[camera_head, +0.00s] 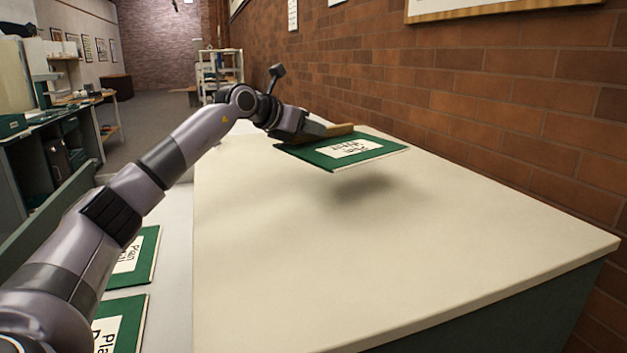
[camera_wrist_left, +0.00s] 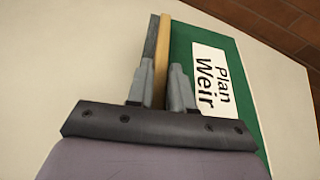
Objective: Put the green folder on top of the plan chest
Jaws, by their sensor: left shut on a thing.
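The green folder (camera_head: 343,150) has a white label and a tan strip along one edge. In the left wrist view the folder (camera_wrist_left: 246,128) reads "Plan Weir". My left gripper (camera_head: 310,130) is shut on its tan edge, as the left wrist view shows, with the fingers (camera_wrist_left: 162,85) on either side of the strip. The folder is held above the pale, flat top of the plan chest (camera_head: 400,260), with a shadow below it on the surface. The chest's green side (camera_head: 500,325) shows at the lower right. My right gripper is not seen.
Two other green folders with white labels, one nearer (camera_head: 122,322) and one farther (camera_head: 146,258), lie on a lower pale surface (camera_head: 175,280) left of the chest. A brick wall (camera_head: 480,100) runs along the right. The chest top is otherwise clear.

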